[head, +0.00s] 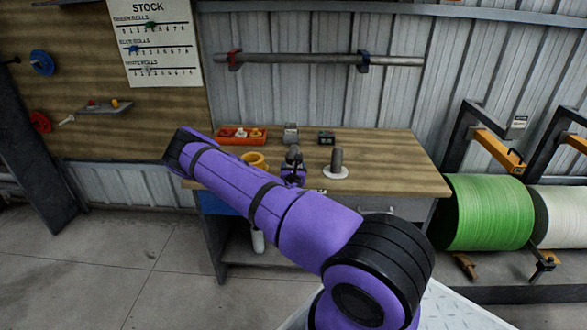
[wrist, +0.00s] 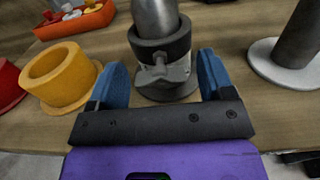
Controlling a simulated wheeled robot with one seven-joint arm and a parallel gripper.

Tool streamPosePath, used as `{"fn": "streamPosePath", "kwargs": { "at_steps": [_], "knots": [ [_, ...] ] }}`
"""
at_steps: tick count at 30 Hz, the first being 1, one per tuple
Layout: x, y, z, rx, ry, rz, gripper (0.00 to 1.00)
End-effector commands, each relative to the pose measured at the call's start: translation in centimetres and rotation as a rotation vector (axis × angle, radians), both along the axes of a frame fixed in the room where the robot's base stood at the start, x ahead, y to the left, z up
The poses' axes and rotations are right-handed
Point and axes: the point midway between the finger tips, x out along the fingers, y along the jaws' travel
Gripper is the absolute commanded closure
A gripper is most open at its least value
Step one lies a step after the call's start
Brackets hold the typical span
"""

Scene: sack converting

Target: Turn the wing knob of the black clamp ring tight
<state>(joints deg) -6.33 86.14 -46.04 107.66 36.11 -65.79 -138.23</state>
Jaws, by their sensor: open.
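The black clamp ring (wrist: 160,48) sits around an upright grey metal post (wrist: 155,14) on a round base, in the middle of the wrist view. Its wing knob (wrist: 160,72) sticks out on the side facing me. My gripper (wrist: 163,62) is open, with one blue finger on each side of the ring and knob. I see gaps between the fingers and the knob; how far the tips reach in depth is hard to tell. In the head view the post and ring (head: 293,156) are small and dark, with my gripper (head: 293,174) close in front, partly covering them.
A yellow collar (wrist: 58,76) stands left of the post, with a red piece (wrist: 8,88) beyond it. An orange tray (wrist: 75,25) holds small parts. A dark post on a white disc (head: 335,172) stands to the right. The wooden bench (head: 400,175) is clear further right.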

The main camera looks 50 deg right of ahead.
Motion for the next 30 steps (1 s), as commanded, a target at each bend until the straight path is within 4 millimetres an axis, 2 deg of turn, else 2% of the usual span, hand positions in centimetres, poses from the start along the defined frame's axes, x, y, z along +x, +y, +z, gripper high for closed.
{"fn": "streamPosePath", "kwargs": {
  "at_steps": [9,15,16,30],
  "knots": [
    [0.17,-0.16,0.01,0.000,0.000,0.000,0.26],
    [0.15,-0.16,0.01,0.000,0.000,0.000,0.72],
    [0.15,-0.16,0.01,0.000,0.000,0.000,0.75],
    [0.17,-0.14,0.03,0.069,-0.079,0.000,0.75]
  ]
}}
